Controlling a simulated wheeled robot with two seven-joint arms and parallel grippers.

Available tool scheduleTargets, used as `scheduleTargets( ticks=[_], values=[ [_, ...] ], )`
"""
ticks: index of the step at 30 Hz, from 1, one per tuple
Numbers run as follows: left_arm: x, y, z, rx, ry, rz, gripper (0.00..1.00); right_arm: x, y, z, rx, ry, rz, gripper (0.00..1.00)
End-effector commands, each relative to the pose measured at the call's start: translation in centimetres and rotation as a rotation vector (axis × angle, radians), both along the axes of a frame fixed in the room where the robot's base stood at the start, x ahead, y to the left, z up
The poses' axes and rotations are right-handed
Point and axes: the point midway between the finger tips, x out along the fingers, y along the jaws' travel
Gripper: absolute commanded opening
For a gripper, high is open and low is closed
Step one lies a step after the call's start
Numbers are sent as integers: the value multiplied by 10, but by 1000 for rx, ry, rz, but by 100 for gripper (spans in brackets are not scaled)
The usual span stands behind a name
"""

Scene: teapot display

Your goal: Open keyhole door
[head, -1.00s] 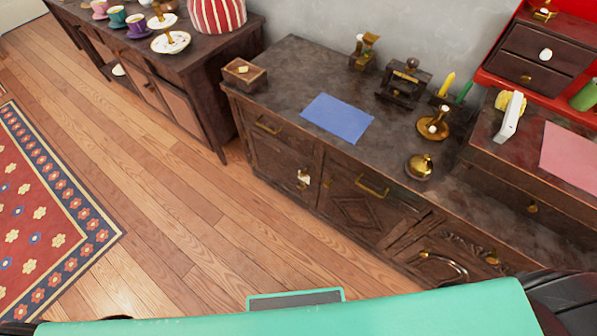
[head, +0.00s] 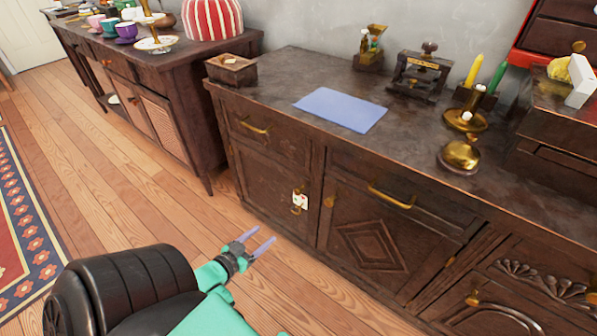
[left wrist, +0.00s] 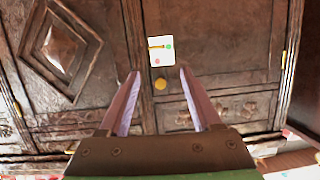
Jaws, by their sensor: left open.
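The door with the white card (head: 300,200) is the left lower door (head: 265,188) of the dark wooden cabinet; it looks shut. The card has coloured dots, with brass fittings by it. In the left wrist view the card (left wrist: 161,50) and a round brass knob (left wrist: 160,84) show between my fingers. My left gripper (head: 265,234) is open and empty, in front of the cabinet and lower left of the card, apart from the door in the head view. It also shows in the left wrist view (left wrist: 160,72). My right gripper is out of view.
A door with a diamond carving (head: 372,246) adjoins on the right, below a drawer with a brass handle (head: 391,195). The wooden floor (head: 150,205) is open to the left.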

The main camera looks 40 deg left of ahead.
Motion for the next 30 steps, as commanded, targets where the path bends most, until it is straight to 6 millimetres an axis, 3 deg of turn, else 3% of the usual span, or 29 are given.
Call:
scheduleTargets(
  ticks=[1,6,10,24,30],
  values=[
    [9,2,-14,1,-87,-13,65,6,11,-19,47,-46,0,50],
    [23,1,32,-8,-273,-43,65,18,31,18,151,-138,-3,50],
    [34,0,44,-9,-299,-48,65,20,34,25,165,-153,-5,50],
    [149,3,42,-8,-296,-46,65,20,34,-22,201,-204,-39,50],
    [169,3,44,-9,-291,-47,65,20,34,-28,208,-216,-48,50]
  ],
)
